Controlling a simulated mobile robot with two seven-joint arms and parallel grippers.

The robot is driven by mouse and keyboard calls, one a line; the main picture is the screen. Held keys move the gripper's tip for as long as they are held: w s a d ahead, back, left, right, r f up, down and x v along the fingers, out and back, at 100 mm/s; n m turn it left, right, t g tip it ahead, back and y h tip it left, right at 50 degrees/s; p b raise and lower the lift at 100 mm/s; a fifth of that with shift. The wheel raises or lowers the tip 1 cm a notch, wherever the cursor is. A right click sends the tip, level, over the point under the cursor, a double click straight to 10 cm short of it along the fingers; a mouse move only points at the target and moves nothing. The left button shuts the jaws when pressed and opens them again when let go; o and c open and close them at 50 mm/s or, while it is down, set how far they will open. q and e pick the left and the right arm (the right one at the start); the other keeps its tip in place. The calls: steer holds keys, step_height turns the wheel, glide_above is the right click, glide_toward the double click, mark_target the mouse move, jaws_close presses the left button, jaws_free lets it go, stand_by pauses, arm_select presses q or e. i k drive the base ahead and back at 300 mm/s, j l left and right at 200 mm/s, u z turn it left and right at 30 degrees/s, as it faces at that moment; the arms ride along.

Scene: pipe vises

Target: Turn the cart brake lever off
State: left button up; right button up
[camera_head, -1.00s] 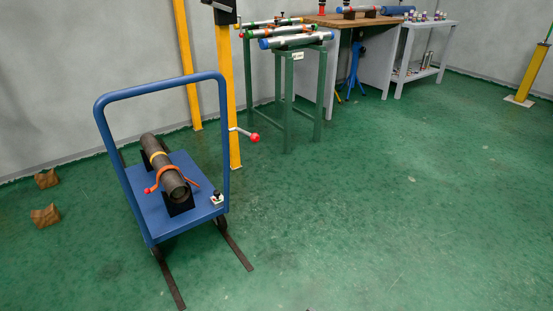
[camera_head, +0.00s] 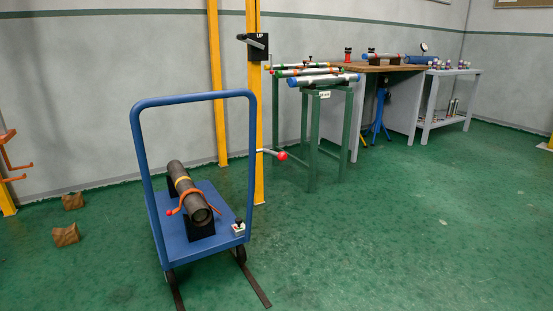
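The blue cart (camera_head: 172,236) with its tall blue push handle (camera_head: 195,98) stands left of centre on the green floor. A dark pipe (camera_head: 190,193) lies on black supports on its deck, with an orange strap over it. A small white and black fitting (camera_head: 238,227), possibly the brake lever, sits at the deck's near right corner; its setting is too small to tell. A lever with a red ball end (camera_head: 282,156) sticks out from the yellow post behind the cart. Neither of my grippers shows in the head view.
Two wooden chocks (camera_head: 66,235) lie on the floor left of the cart. A yellow post (camera_head: 254,130) stands close behind it. A green pipe stand (camera_head: 313,150), a wooden-topped bench (camera_head: 375,68) and a grey shelf (camera_head: 447,100) are behind right. The floor at right is open.

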mark_target(282, 156)
steer(key=u, duration=0.25)
steer(key=i+l+u, duration=0.15)
steer(key=u, duration=0.25)
steer(key=i+l+u, duration=0.1)
steer(key=l+u, duration=0.5)
steer(key=l, duration=0.15)
steer(key=i+l+u, duration=0.15)
steer(key=l, duration=0.2)
steer(key=l+u, duration=0.1)
steer(key=l, duration=0.65)
steer(key=i+l+u, duration=0.1)
steer(key=l, duration=0.7)
